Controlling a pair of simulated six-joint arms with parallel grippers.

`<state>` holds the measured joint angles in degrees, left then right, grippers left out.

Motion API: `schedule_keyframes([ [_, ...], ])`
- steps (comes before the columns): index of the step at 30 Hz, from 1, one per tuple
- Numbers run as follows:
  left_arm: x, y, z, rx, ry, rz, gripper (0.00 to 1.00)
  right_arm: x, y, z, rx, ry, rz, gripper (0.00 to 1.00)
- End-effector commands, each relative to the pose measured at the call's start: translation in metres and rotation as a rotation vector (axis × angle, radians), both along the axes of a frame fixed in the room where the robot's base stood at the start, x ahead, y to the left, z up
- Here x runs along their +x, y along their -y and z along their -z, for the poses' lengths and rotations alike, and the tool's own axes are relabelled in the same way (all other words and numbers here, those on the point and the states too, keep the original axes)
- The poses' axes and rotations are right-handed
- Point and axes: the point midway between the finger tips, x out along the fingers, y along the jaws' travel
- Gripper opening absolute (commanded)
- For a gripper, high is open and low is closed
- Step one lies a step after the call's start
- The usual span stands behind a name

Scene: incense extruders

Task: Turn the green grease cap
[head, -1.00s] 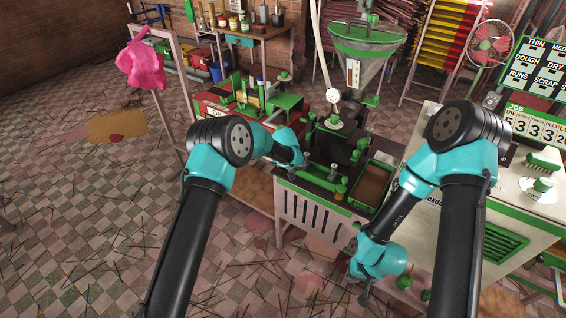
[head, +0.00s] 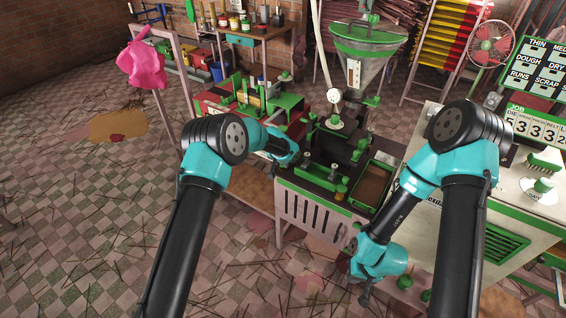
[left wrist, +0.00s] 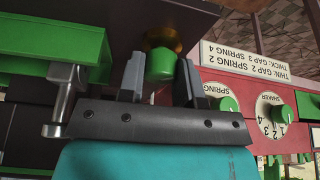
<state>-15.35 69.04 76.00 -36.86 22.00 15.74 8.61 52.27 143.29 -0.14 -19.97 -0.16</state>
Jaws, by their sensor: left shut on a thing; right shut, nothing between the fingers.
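The green grease cap (left wrist: 160,66) shows in the left wrist view, with a brass-coloured part just behind it under a dark edge. My left gripper (left wrist: 159,75) has one grey finger on each side of the cap and is shut on it. In the head view my left gripper (head: 297,158) is at the left side of the extruder machine (head: 335,150); its fingers and the cap it holds are hard to make out there. My right gripper (head: 364,298) hangs low in front of the white bench, shut and empty.
In the left wrist view, a green block (left wrist: 50,55) and a metal lever (left wrist: 62,100) lie left of the fingers. A spring label (left wrist: 245,62) and green dials (left wrist: 275,115) are to the right. A tray (head: 372,185) sits right of the machine.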

Motion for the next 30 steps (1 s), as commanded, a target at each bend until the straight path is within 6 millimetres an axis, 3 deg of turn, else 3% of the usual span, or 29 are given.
schedule_keyframes([
  [30,0.0018,-0.0015,0.0003,0.0,0.0,0.6,0.08,0.0,0.0,0.0,0.0,0.0,0.0,0.0],
])
